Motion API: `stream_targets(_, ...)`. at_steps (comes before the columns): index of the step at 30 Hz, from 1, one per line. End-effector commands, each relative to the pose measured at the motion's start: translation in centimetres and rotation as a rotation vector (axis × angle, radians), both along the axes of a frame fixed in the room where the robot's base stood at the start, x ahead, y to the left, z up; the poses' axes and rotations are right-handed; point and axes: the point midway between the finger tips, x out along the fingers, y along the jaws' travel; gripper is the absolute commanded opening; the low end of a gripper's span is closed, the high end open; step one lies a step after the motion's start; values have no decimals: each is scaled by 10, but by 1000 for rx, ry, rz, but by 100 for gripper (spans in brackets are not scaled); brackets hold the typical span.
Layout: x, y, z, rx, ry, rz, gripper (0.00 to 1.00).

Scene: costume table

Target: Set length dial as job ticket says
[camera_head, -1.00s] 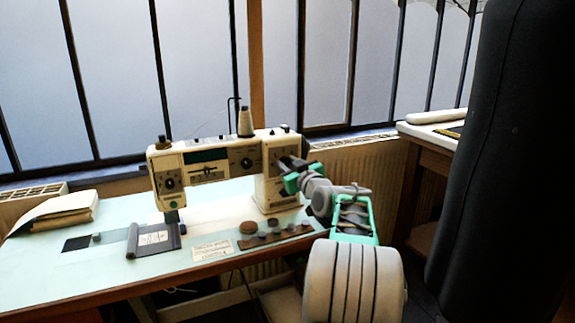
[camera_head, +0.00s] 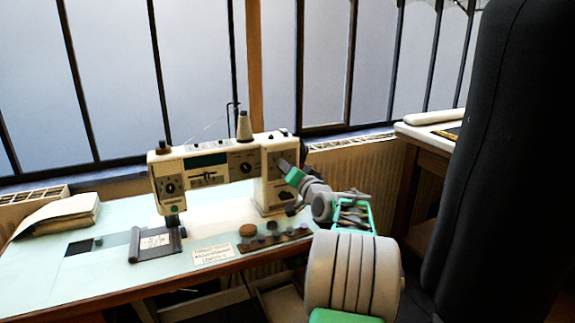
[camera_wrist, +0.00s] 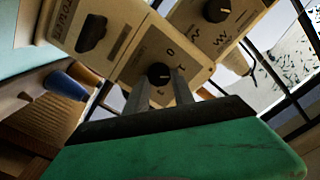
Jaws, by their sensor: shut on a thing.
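The cream sewing machine (camera_head: 205,178) stands on the pale table. My gripper (camera_head: 288,168) is at the upper part of its right pillar. In the wrist view, my gripper's two grey fingers (camera_wrist: 158,88) are shut on a small black dial (camera_wrist: 158,73), with a "0" and other marks on the panel around it. Its pointer setting is unclear, and in the head view the dial is hidden by my gripper. A white card with writing (camera_head: 212,254) lies at the table's front edge; its text is too small to read.
Another black knob (camera_wrist: 216,9) with zigzag marks is close beside in the wrist view. A thread cone (camera_head: 244,127) stands on the machine. A dark strip with several round pieces (camera_head: 275,240) lies below my arm. A dark chair-like form (camera_head: 505,160) fills the right.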

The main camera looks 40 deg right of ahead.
Motion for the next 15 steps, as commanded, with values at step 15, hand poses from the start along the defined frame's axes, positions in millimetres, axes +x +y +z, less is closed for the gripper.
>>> stream_targets(15,0,-2,2,470,-138,0,0)
